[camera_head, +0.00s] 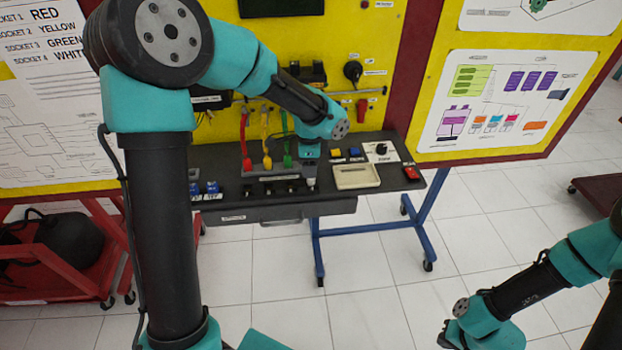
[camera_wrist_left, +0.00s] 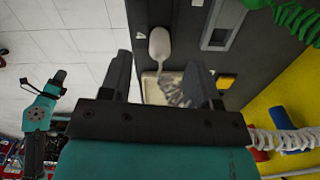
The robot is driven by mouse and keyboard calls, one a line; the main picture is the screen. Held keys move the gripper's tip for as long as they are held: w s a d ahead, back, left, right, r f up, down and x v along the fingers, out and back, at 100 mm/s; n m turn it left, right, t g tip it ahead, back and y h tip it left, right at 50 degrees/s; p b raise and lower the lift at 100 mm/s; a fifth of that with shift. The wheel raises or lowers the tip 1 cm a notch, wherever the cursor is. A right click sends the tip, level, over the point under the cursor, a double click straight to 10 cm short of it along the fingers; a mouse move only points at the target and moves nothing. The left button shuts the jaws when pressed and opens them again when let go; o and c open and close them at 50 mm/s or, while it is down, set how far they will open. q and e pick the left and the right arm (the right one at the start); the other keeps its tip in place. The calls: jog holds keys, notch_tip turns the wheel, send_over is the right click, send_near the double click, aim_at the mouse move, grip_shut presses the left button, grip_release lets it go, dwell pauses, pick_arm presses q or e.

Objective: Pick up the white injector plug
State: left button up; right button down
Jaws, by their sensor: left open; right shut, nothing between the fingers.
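The white injector plug (camera_wrist_left: 158,42) shows in the left wrist view as a rounded white piece beside the mark "4" on the dark bench. A pale coiled piece runs from it toward my gripper. My left gripper (camera_wrist_left: 160,75) is open, with one finger on each side of the line to the plug; the plug appears beyond the fingertips, and no grip on it shows. In the head view my left gripper (camera_head: 310,172) points down at the bench, right of the green plug (camera_head: 288,160), and largely hides the white plug. My right gripper (camera_head: 447,336) is shut and empty, low at the right, away from the bench.
Red (camera_head: 247,164) and yellow (camera_head: 267,162) plugs stand in the row to the left. A cream tray (camera_head: 370,184) lies just right of my left gripper. The yellow panel (camera_head: 345,30) rises behind the bench. Open floor lies in front.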

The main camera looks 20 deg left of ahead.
pick_arm(q)
jog(key=shift+f, duration=2.6)
jog(key=shift+w, duration=0.1)
jog(key=shift+d, duration=0.1)
jog(key=c, duration=1)
jog(key=shift+r, duration=0.2)
